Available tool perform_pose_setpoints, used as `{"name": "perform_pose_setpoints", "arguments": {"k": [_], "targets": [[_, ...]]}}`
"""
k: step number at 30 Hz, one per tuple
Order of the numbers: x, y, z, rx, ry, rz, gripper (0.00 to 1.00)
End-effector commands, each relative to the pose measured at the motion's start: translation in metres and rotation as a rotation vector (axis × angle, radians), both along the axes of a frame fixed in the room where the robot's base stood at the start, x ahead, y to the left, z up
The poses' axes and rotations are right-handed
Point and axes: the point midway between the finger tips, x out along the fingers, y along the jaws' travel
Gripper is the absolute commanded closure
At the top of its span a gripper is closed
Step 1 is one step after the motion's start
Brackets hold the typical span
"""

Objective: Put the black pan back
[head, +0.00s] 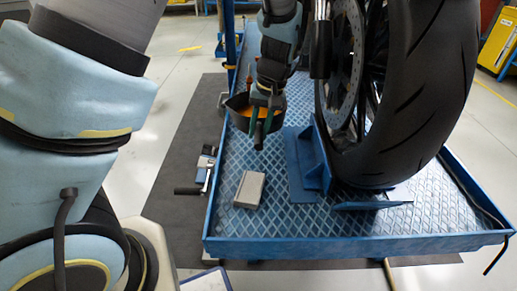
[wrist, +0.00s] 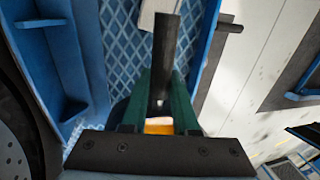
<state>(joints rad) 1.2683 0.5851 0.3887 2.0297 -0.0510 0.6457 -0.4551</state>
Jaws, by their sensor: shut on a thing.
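The black pan (head: 237,103) shows in the head view just above the blue tread-plate platform (head: 300,222), left of the motorcycle wheel. Something orange shows inside it. My gripper (head: 258,128) is shut on the pan, with its green fingers around the dark handle. In the wrist view the black handle (wrist: 166,45) sticks out between the fingers of my gripper (wrist: 160,95), with a patch of orange near their base. My gripper hides much of the pan, and I cannot tell whether the pan touches anything.
A grey box (head: 250,189) lies on the platform, nearer than the pan. The large tyre (head: 425,90) stands in a blue wheel chock (head: 305,165) to the right. A crank handle (head: 190,190) juts out from the platform's left edge. The front platform surface is mostly clear.

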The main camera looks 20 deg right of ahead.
Motion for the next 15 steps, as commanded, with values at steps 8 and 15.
{"name": "perform_pose_setpoints", "arguments": {"k": [8, 15], "targets": [[0.001, 0.001, -0.044, 0.001, 0.000, 0.001, 1.00], [0.001, 0.002, -0.064, 0.002, 0.001, 0.002, 1.00]]}}
